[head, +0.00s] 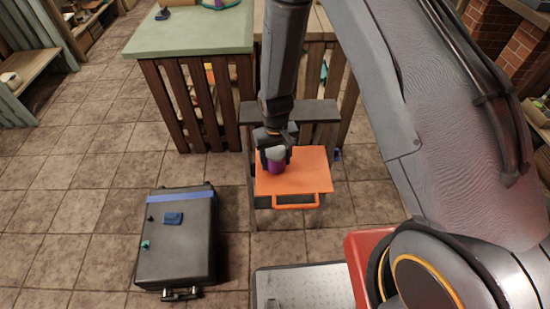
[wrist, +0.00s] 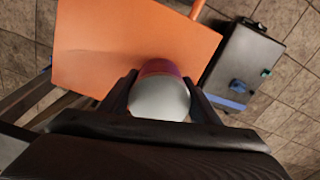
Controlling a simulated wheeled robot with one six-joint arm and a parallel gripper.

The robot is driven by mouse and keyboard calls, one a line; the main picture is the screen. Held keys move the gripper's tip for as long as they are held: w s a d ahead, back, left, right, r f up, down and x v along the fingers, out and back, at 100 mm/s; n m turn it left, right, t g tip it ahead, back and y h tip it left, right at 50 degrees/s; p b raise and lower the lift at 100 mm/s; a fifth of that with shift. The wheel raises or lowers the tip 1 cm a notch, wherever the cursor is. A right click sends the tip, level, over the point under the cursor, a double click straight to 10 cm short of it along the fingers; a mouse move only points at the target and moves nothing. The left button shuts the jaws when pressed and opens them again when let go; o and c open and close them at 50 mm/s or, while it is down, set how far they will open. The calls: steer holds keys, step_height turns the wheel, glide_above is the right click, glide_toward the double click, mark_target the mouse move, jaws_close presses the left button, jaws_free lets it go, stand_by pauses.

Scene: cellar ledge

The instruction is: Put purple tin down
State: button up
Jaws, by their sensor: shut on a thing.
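The purple tin (head: 276,165) has a pale grey top and is at the left part of an orange board (head: 301,181) with a handle on its near edge. My gripper (head: 274,156) is shut on the tin, with a finger on each side. The wrist view also shows the tin (wrist: 159,68) between the two fingers (wrist: 160,95), its purple side mostly hidden by its pale end. The orange board (wrist: 125,45) lies beyond it. I cannot tell whether the tin touches the board or is held just above it.
The board rests on a small dark wooden stand (head: 318,112). A dark case (head: 178,238) with a blue stripe lies on the tiled floor to the left. A slatted crate with a green top (head: 190,35) stands behind. Tiled floor at far left is clear.

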mark_target(276, 152)
steer(key=shift+f+b, duration=0.3)
steer(key=shift+f, duration=0.25)
stand_by(0.4)
steer(key=o, duration=1.3)
steer(key=shift+r, duration=0.1)
step_height(276, 152, up, 6)
steer(key=shift+r+b, duration=0.25)
steer(key=shift+b, duration=0.2)
steer(key=shift+r, duration=0.6)
steer(key=shift+r, duration=0.1)
